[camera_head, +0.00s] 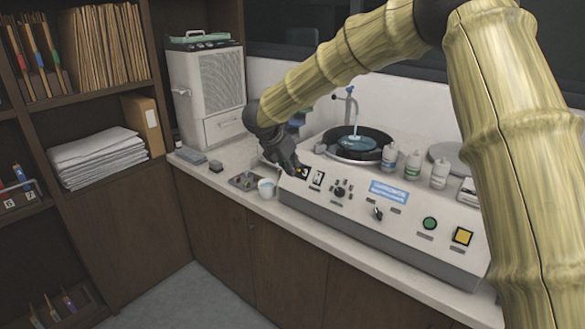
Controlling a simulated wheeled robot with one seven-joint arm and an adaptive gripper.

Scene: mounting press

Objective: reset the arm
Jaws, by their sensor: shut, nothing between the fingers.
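My arm has a bamboo-like surface and reaches from the right side of the picture across to the upper middle. My gripper (296,170) is at its end, dark and pointing down to the right. It is shut and empty. The mounting press (385,207) is a pale console with a round dark well (357,143), knobs, a green button (430,223) and a yellow button (463,236).
Several white bottles (413,165) stand on the console. A beige cabinet unit (207,95) stands behind. Shelves with folders and paper (98,157) fill the left. Floor in front is clear.

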